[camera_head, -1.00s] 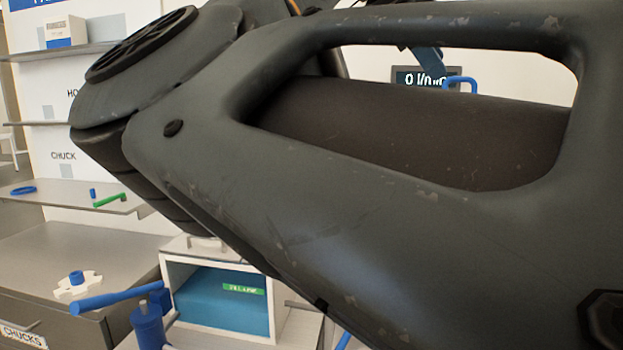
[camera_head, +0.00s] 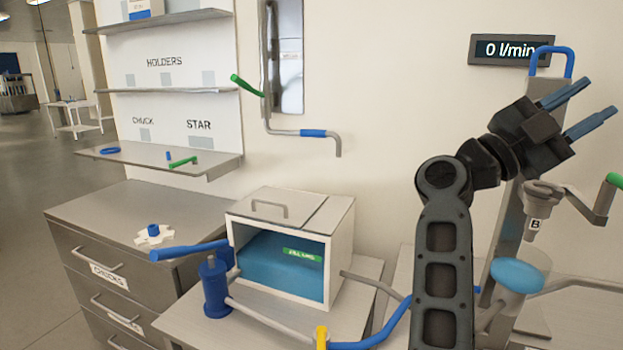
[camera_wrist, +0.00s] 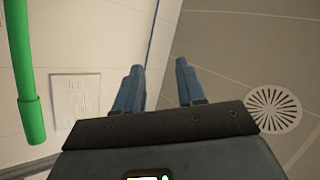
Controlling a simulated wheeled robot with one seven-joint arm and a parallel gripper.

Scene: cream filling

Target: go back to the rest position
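My gripper (camera_head: 574,109) is raised at the upper right of the head view, in front of the wall and near the flow display. Its two blue fingers are parallel and apart, with nothing between them. In the wrist view my gripper (camera_wrist: 157,85) also shows its fingers apart and empty, facing the wall and what looks like the ceiling or floor with a round grille.
A white box (camera_head: 341,262) with a blue interior stands on the bench, beside a blue-handled crank (camera_head: 213,285). A metal nozzle (camera_head: 535,214) marked B is close below my gripper. The flow display (camera_head: 490,50) reads 0 l/min. Shelves (camera_head: 190,168) and drawers (camera_head: 100,260) are at left.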

